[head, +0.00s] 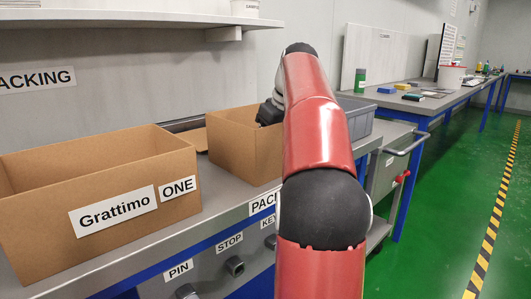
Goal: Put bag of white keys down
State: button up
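I cannot see a bag of white keys in the head view. My red arm reaches up and over the packing bench (225,205). The dark end of my gripper (266,114) shows left of the arm, over or at the edge of the second cardboard box (236,148). The arm hides part of this box. The fingertips and anything between them are hidden, so I cannot tell whether the gripper is open or shut. The inside of that box is also hidden.
A large cardboard box labelled "Grattimo ONE" (100,205) stands at the left. A grey bin (358,119) is right of my arm. A shelf (130,20) hangs above. A farther bench (425,102) holds tools and a white bucket (451,78). The green floor at right is clear.

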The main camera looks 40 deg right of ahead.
jog(key=shift+f, duration=0.15)
jog(key=o, duration=0.8)
jog(key=shift+f, duration=0.15)
jog(key=shift+c, duration=0.2)
jog(key=o, duration=0.4)
jog(key=shift+o, duration=0.2)
jog(key=p+v, duration=0.4)
jog(key=v, duration=0.6)
jog(key=shift+r, duration=0.3)
jog(key=shift+s+r, duration=0.35)
jog(key=shift+r, duration=0.25)
jog(key=shift+s+r, duration=0.1)
jog(key=shift+r, duration=0.1)
